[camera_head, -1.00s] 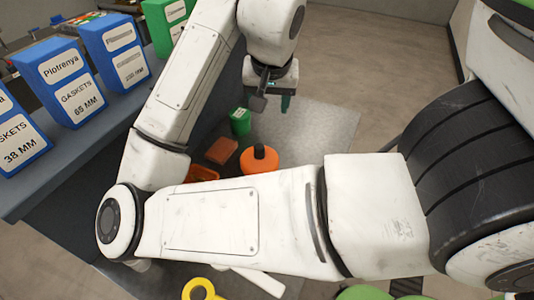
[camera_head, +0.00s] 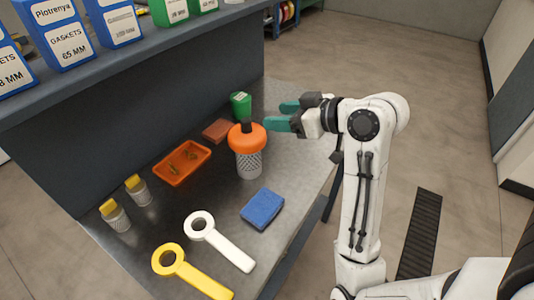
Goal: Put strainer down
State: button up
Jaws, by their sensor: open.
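The strainer (camera_head: 249,163) appears to be the grey mesh cylinder with an orange top (camera_head: 246,141) and a dark knob. It stands upright on the metal worktop (camera_head: 215,190), near its right side. My gripper (camera_head: 285,114) is just right of and behind the orange top in the picture. Its two teal fingers are apart and point left, with nothing between them. Whether a finger touches the orange top, I cannot tell.
An orange tray (camera_head: 182,163), a reddish-brown block (camera_head: 217,130) and a green container (camera_head: 241,104) lie left and behind. A blue block (camera_head: 262,208), a white ring wrench (camera_head: 219,242), a yellow ring wrench (camera_head: 190,271) and two yellow-capped jars (camera_head: 115,215) are nearer. A shelf (camera_head: 130,58) rises at left.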

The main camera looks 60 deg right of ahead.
aim_at(249, 121)
jog(key=shift+y, duration=0.4)
jog(key=x, duration=0.7)
jog(key=a+x, duration=0.1)
jog(key=x, duration=0.2)
jog(key=shift+w+f+p, duration=0.15)
jog(key=shift+f+p, duration=0.25)
jog(key=shift+f, duration=0.05)
grip_shut()
